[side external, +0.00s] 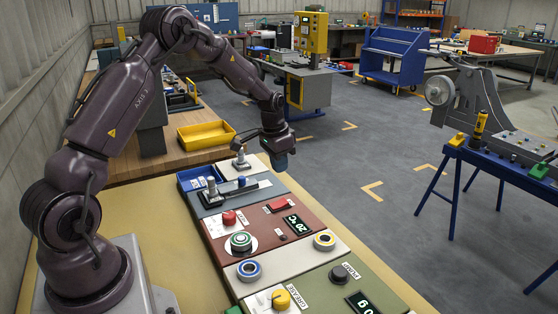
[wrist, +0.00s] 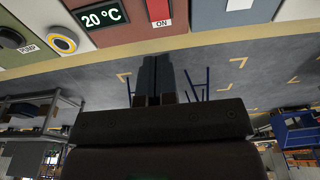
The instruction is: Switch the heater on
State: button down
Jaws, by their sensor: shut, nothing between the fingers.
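The dark red panel (side external: 262,222) with a lit "20 °C" display (side external: 296,225) is on the bench in the side view. A red switch (side external: 281,204) sits beside the display. In the wrist view the display (wrist: 103,15) is at the top, with the switch (wrist: 159,22) to its right, marked "ON" and partly cut off by the frame. My gripper (side external: 283,168) is shut and empty, above and beyond the panel's far side, apart from the switch. Its closed fingers show in the wrist view (wrist: 157,62).
Nearer are a cream panel with blue and yellow rings (side external: 249,270) and a green panel (side external: 375,277). Open floor (side external: 340,170) lies beyond the bench edge.

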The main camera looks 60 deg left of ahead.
aim_at(281, 202)
jog(key=f, duration=0.3)
jog(key=w+f, duration=0.1)
jog(key=f, duration=0.5)
jog(key=shift+w+f, duration=0.2)
jog(key=shift+f, duration=0.15)
jog(key=shift+f, duration=0.1)
jog(key=shift+w+f, duration=0.1)
jog(key=shift+f, duration=0.1)
jog(key=shift+s, duration=0.2)
jog(key=shift+s+r, duration=0.35)
jog(key=shift+s, duration=0.25)
jog(key=shift+r, duration=0.1)
